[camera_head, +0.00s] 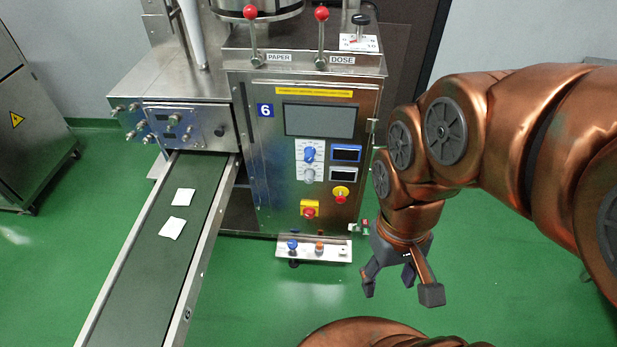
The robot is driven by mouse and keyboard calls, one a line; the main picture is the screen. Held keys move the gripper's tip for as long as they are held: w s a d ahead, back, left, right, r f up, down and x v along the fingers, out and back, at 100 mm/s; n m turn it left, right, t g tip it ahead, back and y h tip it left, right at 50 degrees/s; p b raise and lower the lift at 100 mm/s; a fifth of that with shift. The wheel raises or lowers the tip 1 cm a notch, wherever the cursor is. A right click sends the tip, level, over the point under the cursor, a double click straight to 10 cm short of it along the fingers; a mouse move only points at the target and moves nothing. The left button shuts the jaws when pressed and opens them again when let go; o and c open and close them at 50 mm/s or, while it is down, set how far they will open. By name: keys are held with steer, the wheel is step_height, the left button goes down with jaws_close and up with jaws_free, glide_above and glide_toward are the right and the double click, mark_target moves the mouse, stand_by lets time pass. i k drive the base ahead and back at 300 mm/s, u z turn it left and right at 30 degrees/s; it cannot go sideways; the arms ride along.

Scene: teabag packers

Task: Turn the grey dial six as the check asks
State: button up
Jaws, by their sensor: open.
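The machine (271,190) carries a blue "6" plate (265,110) on its front. The grey dial (308,175) sits on a white scale plate, just below a blue dial (309,154). The markings around the grey dial are too small to read. My gripper (402,292) is open and empty, fingers pointing down, in front of the machine. It is to the right of the grey dial and lower in the picture, apart from the machine.
A small control shelf (333,252) juts out below. Red-knobbed levers (321,14) stand on top. A conveyor (150,262) with two white teabags extends left. Green floor is clear in front.

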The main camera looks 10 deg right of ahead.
mark_target(310, 172)
steer(key=u, duration=0.5)
steer(key=k, duration=1.25)
steer(key=u, duration=0.3)
steer(key=i, duration=0.8)
